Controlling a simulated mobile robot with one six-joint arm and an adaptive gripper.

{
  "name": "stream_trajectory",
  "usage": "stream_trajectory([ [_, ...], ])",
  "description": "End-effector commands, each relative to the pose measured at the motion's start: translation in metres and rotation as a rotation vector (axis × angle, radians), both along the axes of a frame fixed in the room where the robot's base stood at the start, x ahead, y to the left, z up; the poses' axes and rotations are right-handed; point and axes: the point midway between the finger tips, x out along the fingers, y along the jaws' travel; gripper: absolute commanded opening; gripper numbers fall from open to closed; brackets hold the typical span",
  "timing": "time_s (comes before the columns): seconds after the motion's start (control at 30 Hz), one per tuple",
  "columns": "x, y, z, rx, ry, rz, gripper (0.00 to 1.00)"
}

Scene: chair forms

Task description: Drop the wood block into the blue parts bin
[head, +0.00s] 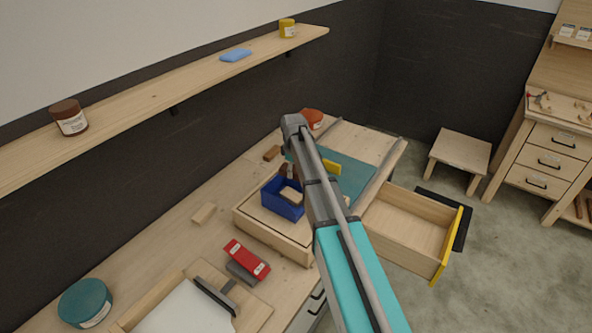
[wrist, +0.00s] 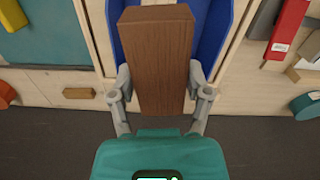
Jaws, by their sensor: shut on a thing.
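A dark brown wood block (wrist: 157,55) is held between the fingers of my gripper (wrist: 160,92), which are shut on its sides. In the head view the brown block (head: 286,170) shows by the far rim of the blue parts bin (head: 281,207), beside my arm. In the wrist view the blue bin (wrist: 209,42) lies behind the block, which overlaps it. The block appears above the bin's edge; its exact height is unclear. A lighter wooden piece (head: 291,195) shows inside the bin. My arm hides my fingers in the head view.
The bin stands on a raised wooden tray (head: 255,232). A teal mat (head: 352,180) with a yellow piece (head: 331,167) lies right of it. An open drawer (head: 405,225) juts out at right.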

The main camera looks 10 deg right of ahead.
Motion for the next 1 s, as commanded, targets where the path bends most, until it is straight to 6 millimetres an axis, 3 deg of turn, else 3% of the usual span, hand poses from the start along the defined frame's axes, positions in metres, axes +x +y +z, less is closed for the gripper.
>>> stream_trajectory([
  [0.7, 0.000, 0.001, -0.048, 0.000, 0.000, 0.002, 0.13],
  [1.0, 0.000, 0.002, -0.059, 0.000, 0.000, 0.002, 0.13],
])
